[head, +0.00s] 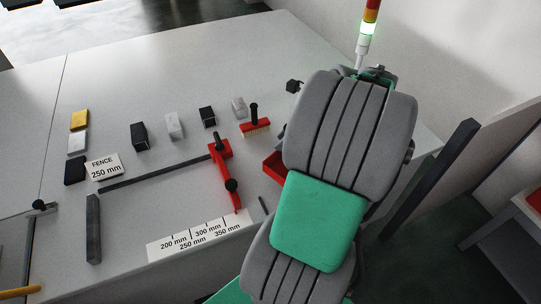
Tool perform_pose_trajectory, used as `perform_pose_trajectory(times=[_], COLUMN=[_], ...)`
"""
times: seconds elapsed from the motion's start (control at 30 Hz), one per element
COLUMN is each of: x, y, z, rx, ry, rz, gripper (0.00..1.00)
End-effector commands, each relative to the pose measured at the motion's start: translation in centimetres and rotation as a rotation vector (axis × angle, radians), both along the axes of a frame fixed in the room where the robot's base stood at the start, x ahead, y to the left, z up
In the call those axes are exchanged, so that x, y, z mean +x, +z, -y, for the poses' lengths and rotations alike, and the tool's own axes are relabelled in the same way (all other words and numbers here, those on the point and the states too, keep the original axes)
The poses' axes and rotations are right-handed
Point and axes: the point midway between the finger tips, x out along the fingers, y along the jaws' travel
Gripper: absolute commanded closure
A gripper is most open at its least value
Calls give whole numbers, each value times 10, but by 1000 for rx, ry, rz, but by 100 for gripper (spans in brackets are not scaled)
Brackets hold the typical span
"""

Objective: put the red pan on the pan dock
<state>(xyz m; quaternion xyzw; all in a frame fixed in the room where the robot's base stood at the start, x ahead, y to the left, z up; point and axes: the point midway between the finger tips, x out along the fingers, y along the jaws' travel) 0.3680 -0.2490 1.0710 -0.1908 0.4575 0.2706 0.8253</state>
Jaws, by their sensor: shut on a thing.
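A red tray-like thing (273,166), which looks like the red pan, shows only in part at the left edge of my arm. My grey and green arm covers the rest of it. Its visible part is over or on the pale bench, and I cannot tell whether it touches the surface. My gripper is hidden behind my arm, so its hold on the pan cannot be seen. I cannot make out the pan dock.
A red stop (222,165) sits on a dark fence rail (155,174). Several small blocks line the bench (190,60). A lit signal tower (366,35) stands behind.

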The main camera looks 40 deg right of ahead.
Motion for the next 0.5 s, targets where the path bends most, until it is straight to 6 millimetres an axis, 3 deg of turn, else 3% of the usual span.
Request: perform_pose_trajectory(times=[0.2,0.37,0.5], x=[35,46,49], y=[-43,-57,-82], z=[-13,-16,-16], rx=[2,3,5], ry=[1,-3,-7], rz=[-2,-1,-3], gripper=[100,100,100])
